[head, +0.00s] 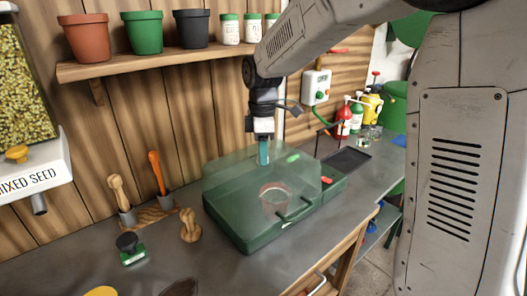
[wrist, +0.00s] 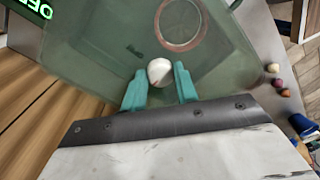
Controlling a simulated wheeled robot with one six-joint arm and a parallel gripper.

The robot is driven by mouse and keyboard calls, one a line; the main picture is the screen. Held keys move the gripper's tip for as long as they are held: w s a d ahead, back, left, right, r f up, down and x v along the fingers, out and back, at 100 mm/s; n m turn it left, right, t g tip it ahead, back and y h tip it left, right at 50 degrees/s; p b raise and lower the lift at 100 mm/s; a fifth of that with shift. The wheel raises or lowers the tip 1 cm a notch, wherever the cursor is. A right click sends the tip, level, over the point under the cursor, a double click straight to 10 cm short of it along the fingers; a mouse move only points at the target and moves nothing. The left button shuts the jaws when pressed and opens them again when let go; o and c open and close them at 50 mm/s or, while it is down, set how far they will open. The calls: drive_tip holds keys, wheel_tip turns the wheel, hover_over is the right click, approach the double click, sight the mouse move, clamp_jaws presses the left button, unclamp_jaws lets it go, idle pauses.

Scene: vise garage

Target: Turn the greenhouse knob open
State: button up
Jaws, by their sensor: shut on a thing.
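The greenhouse (head: 240,178) is a clear green-tinted cover on a dark green base on the bench. A small terracotta pot (head: 276,198) shows through its cover. My gripper (head: 263,152) points down at the back top of the greenhouse. In the wrist view my gripper (wrist: 159,76) has its teal fingers on either side of a round white knob (wrist: 160,69) with a small dark reddish mark, and is shut on it. The knob is hidden by the fingers in the head view. A lit green display (wrist: 40,8) is cut off at the wrist view's corner.
A dark tray (head: 346,160) lies right of the greenhouse. A shelf (head: 180,60) with pots runs above.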

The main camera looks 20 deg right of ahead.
drive_tip(key=m, duration=0.8)
drive_tip(key=shift+s+m+y, duration=0.1)
drive_tip(key=shift+m+y, duration=0.2)
drive_tip(key=shift+m, duration=0.1)
drive_tip(key=m, duration=0.4)
drive_tip(key=shift+t, duration=0.4)
drive_tip(key=shift+m, duration=2.2)
drive_tip(key=shift+s+m, duration=0.1)
drive_tip(key=shift+m, duration=0.2)
drive_tip(key=o, duration=1)
drive_tip(key=r, duration=0.7)
drive_tip(key=shift+d+r, duration=0.25)
drive_tip(key=shift+r, duration=0.15)
